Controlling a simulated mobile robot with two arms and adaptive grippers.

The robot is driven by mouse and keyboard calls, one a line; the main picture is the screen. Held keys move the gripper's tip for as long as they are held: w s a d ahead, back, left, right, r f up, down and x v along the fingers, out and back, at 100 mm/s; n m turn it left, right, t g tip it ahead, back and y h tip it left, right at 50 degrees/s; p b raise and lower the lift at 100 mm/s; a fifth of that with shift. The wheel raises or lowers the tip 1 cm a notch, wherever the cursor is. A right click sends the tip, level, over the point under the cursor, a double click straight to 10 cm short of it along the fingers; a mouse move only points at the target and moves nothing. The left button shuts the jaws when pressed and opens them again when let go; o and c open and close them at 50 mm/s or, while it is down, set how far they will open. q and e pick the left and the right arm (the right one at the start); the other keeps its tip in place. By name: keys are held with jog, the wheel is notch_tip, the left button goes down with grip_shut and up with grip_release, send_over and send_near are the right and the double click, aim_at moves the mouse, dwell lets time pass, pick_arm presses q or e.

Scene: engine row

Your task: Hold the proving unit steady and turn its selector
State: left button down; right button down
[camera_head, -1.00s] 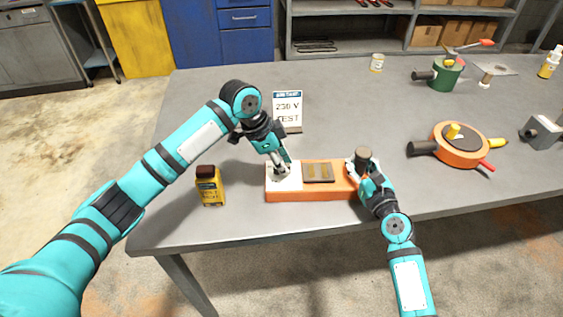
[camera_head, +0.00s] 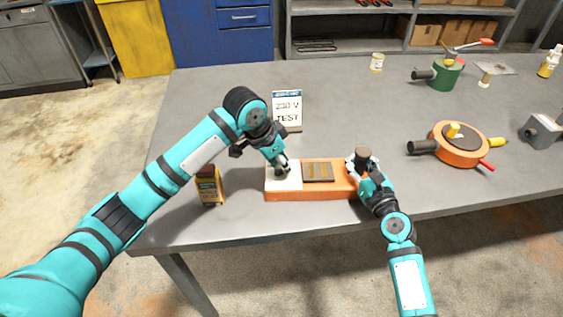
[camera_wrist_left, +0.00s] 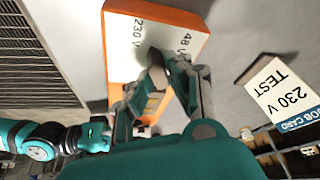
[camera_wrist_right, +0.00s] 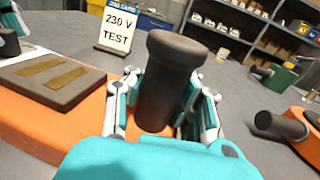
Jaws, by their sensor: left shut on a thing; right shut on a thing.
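The proving unit is an orange block (camera_head: 315,194) at the table's front edge, with a white panel (camera_head: 285,184) at its left end and a dark upright post (camera_head: 363,157) at its right end. My left gripper (camera_head: 281,166) is shut on the selector (camera_wrist_left: 156,58), a grey knob on the white panel. The panel's 230 V and 48 V marks show in the left wrist view; the fingers partly cover the knob, and I cannot tell which mark it points to. My right gripper (camera_wrist_right: 160,110) is shut around the post, which stands upright between its fingers.
A job card (camera_head: 287,108) reading "230 V TEST" stands behind the unit.

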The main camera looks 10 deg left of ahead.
pick_arm(q)
jog(key=c, duration=1.3)
grip_release()
jog(key=shift+r, duration=0.1)
jog(key=v, duration=1.2)
pick_arm(e)
jog(key=c, duration=1.1)
grip_release()
